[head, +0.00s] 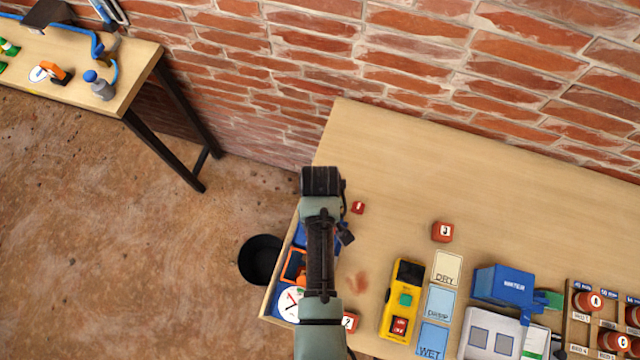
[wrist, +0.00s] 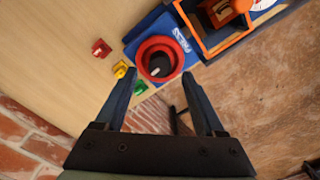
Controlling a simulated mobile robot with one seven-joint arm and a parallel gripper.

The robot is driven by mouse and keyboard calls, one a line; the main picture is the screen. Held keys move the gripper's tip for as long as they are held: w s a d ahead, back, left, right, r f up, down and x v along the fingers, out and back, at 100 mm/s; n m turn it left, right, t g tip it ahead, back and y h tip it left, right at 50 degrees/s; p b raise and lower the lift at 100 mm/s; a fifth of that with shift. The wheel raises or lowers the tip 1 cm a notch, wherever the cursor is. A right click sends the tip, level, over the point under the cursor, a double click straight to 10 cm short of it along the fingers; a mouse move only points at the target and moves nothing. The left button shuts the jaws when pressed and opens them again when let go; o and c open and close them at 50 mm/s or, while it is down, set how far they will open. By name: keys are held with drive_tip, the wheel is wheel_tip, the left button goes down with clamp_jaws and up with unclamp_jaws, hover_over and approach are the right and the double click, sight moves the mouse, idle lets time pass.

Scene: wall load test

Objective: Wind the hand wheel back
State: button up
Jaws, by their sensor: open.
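The hand wheel (wrist: 160,41) is a red ring with a black hub carrying a white mark. It sits on a blue press (wrist: 133,38) lettered "PRESS" in the wrist view. My gripper (wrist: 156,80) is open, its two dark fingers pointing toward the wheel, one tip to each side of it in the picture. I cannot tell whether either finger touches the rim. Nothing is held between the fingers. In the head view my arm hides the wheel and the fingertips; only part of the blue press (head: 302,234) shows.
An orange frame (head: 289,268) and a white dial (head: 291,303) lie beside the press. Red (wrist: 101,48), yellow (wrist: 121,69) and green (wrist: 140,87) small pieces are close to the wheel. A black bin (head: 260,260) stands on the floor. The back of the table (head: 400,150) is clear.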

wheel_tip(320, 180, up, 10)
drive_tip(key=b, duration=0.1)
drive_tip(key=shift+f, duration=0.15)
idle(0.5)
